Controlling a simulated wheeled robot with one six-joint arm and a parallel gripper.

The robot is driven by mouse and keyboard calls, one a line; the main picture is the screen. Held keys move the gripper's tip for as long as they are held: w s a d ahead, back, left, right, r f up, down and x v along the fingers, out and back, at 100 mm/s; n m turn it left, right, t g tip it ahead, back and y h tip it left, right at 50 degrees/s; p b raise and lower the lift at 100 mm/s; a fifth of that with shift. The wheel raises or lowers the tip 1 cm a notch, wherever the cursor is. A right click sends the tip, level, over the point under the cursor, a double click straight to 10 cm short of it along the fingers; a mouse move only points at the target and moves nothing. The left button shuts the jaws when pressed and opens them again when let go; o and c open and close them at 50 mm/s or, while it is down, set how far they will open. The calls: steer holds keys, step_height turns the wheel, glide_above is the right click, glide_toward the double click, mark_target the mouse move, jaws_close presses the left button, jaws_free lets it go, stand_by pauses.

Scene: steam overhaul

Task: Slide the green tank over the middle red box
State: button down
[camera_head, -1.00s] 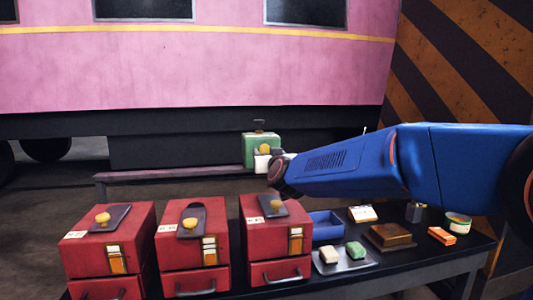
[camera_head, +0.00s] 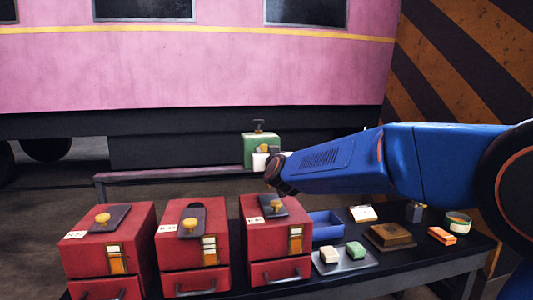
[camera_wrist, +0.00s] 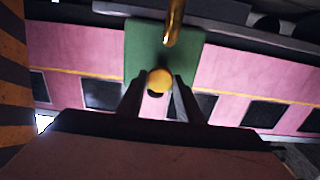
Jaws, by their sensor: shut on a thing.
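The middle red box (camera_head: 181,243) stands on the table between two like boxes, with a dark plate and a yellow knob on top.
The left red box (camera_head: 90,250) and right red box (camera_head: 258,239) flank the middle one. A blue tray (camera_head: 325,228), a metal tray with two blocks (camera_head: 345,266) and a brown box (camera_head: 390,237) lie to the right. A low bench (camera_head: 140,177) stands behind.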

steer(key=s+a, duration=0.3)
steer(key=a, duration=0.9)
steer(key=s+a, duration=0.4)
steer(key=a, duration=0.8)
steer(key=c, duration=1.3)
jaws_free()
steer(key=shift+o, duration=0.2)
steer(key=shift+d, duration=0.1)
steer(key=v, duration=1.7)
steer(key=shift+s+r, duration=0.1)
steer(key=shift+s, duration=0.05)
